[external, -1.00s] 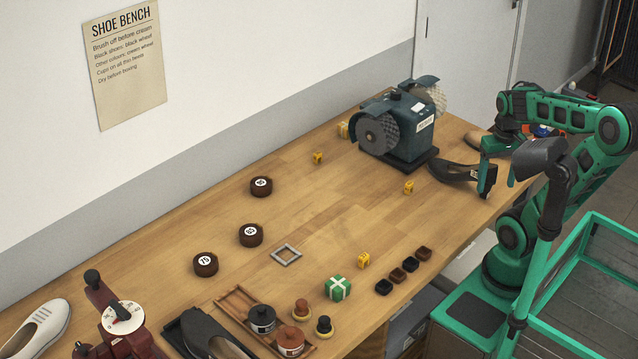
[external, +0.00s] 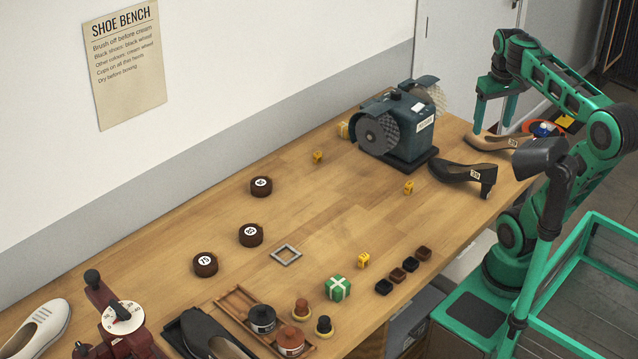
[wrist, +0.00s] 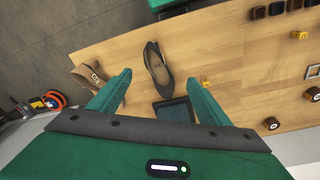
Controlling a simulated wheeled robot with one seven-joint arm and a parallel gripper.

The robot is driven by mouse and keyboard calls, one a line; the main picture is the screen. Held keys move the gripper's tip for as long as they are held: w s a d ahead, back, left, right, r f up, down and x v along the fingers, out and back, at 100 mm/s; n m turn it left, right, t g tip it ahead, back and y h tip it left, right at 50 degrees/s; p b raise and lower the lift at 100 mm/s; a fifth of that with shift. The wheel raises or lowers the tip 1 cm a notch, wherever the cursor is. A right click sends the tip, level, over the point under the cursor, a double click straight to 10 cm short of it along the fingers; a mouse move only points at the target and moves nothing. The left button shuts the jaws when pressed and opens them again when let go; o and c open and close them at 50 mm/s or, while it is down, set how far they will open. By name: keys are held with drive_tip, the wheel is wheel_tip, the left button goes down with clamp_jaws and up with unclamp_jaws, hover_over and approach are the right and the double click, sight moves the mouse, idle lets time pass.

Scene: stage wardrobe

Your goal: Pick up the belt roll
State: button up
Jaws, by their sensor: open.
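Three dark brown round rolls with white number labels, which look like coiled belts, lie apart on the wooden bench: a far roll (external: 261,191), a middle roll (external: 251,240) and a near roll (external: 205,269). I cannot read their numbers surely. Two such rolls show at the right of the wrist view, one lower (wrist: 270,126) and one at the edge (wrist: 313,96). My gripper (external: 494,122) is open and empty, raised above the bench's far right end, well away from the rolls. In the wrist view its fingers (wrist: 158,82) stand apart.
A black heeled shoe (external: 455,173) and a tan shoe (external: 490,142) lie below my gripper. A polishing machine (external: 407,135) stands between it and the rolls. Bench around the rolls is mostly clear.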

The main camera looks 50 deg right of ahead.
drive_tip(key=w+a+f+n+t, duration=0.1)
drive_tip(key=w+a+n+t, duration=0.25)
drive_tip(key=w, duration=0.95)
drive_tip(key=w+a+f+n+t, duration=0.1)
drive_tip(key=w+a+n+t, duration=0.3)
drive_tip(key=w, duration=1)
drive_tip(key=w+a+r+n+t+y, duration=0.15)
drive_tip(key=w+a+y, duration=0.4)
drive_tip(key=a, duration=0.85)
drive_tip(key=w+a+n+t+y, duration=0.25)
drive_tip(key=w+a, duration=0.55)
drive_tip(key=a, duration=0.6)
approach(268, 183)
drive_tip(key=shift+w+d+r+g, duration=0.4)
drive_tip(key=shift+w+r+g, duration=0.05)
drive_tip(key=shift+r, duration=0.1)
drive_tip(key=shift+w+f, duration=0.1)
drive_tip(key=shift+f, duration=0.2)
drive_tip(key=x, duration=0.8)
drive_tip(key=a+x, duration=0.1)
drive_tip(key=shift+f, duration=0.1)
drive_tip(key=shift+w+a+f, duration=0.25)
drive_tip(key=shift+w, duration=0.1)
drive_tip(key=shift+c, duration=0.7)
